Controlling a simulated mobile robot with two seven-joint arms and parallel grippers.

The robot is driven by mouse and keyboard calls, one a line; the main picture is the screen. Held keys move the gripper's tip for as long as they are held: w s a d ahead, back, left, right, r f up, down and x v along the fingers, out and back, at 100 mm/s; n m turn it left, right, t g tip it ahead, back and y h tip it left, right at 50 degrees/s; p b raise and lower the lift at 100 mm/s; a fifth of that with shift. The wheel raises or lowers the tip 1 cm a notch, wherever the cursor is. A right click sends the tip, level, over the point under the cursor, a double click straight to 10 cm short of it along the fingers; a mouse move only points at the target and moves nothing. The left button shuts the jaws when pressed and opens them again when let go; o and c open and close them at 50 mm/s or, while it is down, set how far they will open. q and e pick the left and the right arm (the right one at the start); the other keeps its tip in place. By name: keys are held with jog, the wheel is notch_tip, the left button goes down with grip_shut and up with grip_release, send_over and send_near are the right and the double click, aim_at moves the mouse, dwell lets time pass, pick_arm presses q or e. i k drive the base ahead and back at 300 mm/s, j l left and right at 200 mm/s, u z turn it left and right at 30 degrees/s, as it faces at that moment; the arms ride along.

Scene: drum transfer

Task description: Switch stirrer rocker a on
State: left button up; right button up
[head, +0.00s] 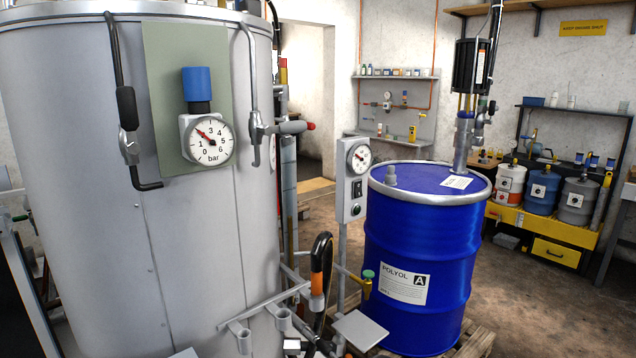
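A narrow grey control panel (342,184) stands on a post just left of the blue drum, in the middle of the head view. I make out neither of my grippers.
A large grey tank (90,200) with a bar gauge (208,139) and pipe handles fills the left. A black and orange hose handle (319,270) and a green-topped valve (368,275) stand before the panel. A yellow bench (545,225) holds smaller drums at right.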

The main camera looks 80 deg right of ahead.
aim_at(358, 193)
jog(key=z, duration=2.8)
jog(key=l+u, duration=0.15)
jog(key=u, duration=0.7)
jog(key=l+u, duration=0.85)
jog(key=l, duration=0.45)
jog(key=k+l+u, duration=0.1)
jog(key=l, duration=0.45)
jog(key=k+l+u, duration=0.1)
jog(key=l, duration=0.45)
